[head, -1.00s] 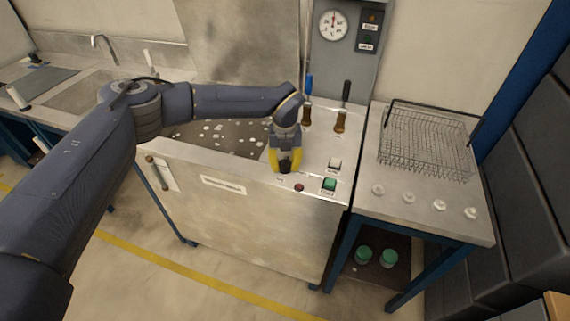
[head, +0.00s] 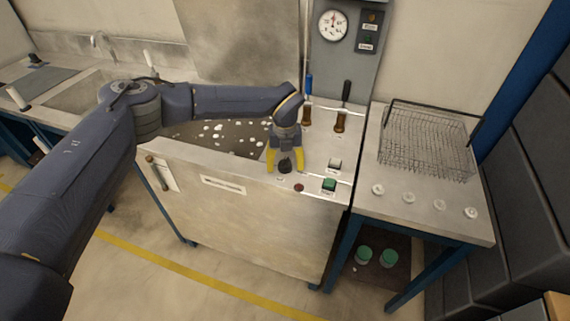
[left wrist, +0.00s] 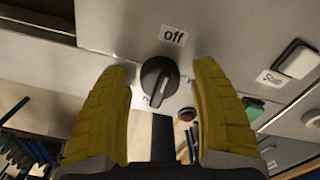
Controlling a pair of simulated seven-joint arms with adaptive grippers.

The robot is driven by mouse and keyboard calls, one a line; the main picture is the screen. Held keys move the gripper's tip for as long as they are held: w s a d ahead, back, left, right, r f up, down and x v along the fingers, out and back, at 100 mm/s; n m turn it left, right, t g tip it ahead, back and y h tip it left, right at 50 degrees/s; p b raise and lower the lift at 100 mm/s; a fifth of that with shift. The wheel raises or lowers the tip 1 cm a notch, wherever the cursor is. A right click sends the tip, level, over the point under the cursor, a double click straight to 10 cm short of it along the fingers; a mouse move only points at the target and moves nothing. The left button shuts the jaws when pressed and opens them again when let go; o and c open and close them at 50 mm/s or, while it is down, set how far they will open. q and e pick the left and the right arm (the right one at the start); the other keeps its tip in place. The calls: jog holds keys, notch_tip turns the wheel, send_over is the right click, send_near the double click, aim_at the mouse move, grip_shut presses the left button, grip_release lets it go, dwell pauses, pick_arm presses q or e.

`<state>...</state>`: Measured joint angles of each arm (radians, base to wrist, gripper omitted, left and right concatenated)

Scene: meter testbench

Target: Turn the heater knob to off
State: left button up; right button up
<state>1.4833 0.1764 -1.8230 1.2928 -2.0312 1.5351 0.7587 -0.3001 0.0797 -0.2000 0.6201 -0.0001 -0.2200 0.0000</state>
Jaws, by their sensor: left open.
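The heater knob (head: 284,166) is a round black knob on the bench's control panel. My left gripper (head: 284,165) has yellow fingers and is open, with one finger on each side of the knob. In the left wrist view the fingers (left wrist: 163,80) stand apart from the knob with gaps on both sides. Another label beside the knob is mostly hidden. My right gripper is not in view.
A white switch (head: 335,164), a green switch (head: 329,184) and a red button (head: 299,188) sit right of the knob. Two upright-handled tools (head: 343,108) stand behind. A wire basket (head: 428,140) and several white pieces are on the right table. A gauge (head: 333,25) hangs above.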

aim_at(285, 160)
pick_arm(q)
notch_tip(285, 160, up, 12)
dwell(0.7)
dwell(0.4)
